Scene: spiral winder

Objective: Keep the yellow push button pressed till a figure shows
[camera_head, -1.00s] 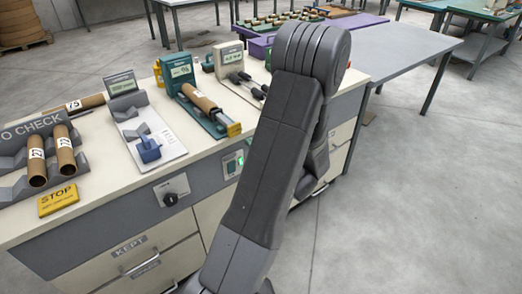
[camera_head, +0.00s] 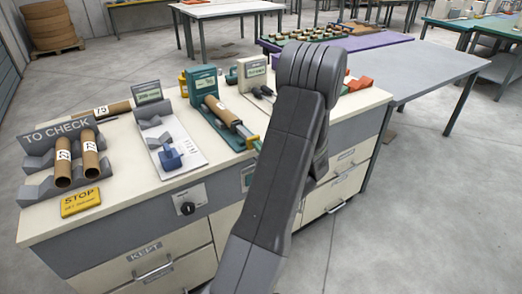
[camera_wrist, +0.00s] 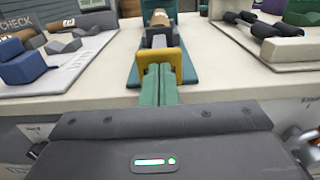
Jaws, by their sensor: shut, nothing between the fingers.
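The teal gauge (camera_head: 204,86) stands upright at the back of its teal base, its small display too small to read. A brown cardboard tube (camera_head: 218,108) with a white label lies on that base; it also shows in the wrist view (camera_wrist: 159,20). The yellow push button (camera_wrist: 173,56) is at the front end of the base in the wrist view. My gripper (camera_wrist: 160,72) is shut and empty, its green fingertips right against or just before the button's front. I cannot tell whether the button is pressed in.
A second, pale gauge (camera_head: 252,72) stands to the right.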

